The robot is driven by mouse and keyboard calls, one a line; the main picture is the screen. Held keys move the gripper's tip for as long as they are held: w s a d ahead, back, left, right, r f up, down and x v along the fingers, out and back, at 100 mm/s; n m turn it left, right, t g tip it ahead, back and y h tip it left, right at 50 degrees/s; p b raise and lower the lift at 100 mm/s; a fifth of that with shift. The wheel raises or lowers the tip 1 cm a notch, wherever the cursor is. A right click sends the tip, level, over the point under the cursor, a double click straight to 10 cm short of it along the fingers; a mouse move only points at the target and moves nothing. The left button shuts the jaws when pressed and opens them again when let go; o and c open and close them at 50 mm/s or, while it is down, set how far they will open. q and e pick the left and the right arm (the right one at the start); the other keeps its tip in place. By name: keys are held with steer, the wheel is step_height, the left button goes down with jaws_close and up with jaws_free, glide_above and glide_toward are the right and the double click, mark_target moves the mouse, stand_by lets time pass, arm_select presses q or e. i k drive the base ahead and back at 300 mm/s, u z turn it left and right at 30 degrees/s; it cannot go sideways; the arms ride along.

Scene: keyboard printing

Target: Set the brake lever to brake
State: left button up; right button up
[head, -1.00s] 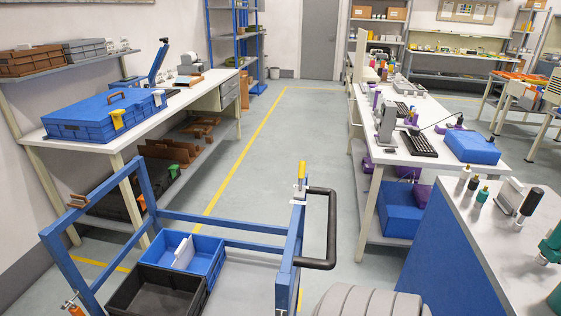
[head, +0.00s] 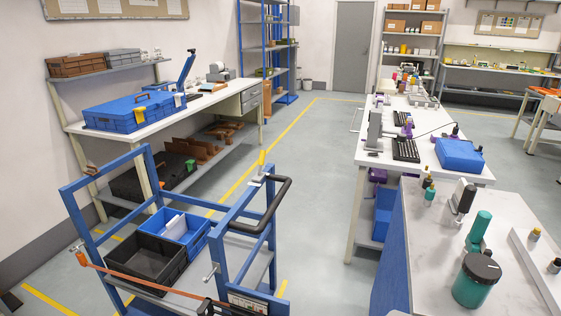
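A blue-framed cart (head: 240,212) stands at the lower left, with a black push handle (head: 272,208) on its right side. No marking for brake is legible. Neither of my grippers shows in the head view, and nothing is seen touching the lever or the handle.
A black crate (head: 138,264) and a blue crate (head: 182,222) sit in the cart. An orange bar (head: 140,276) crosses its near side. A marble-topped counter (head: 420,257) with bottles stands at right. Free floor (head: 318,200) lies between cart and tables.

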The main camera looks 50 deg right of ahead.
mark_target(262, 155)
steer(key=z, duration=1.95)
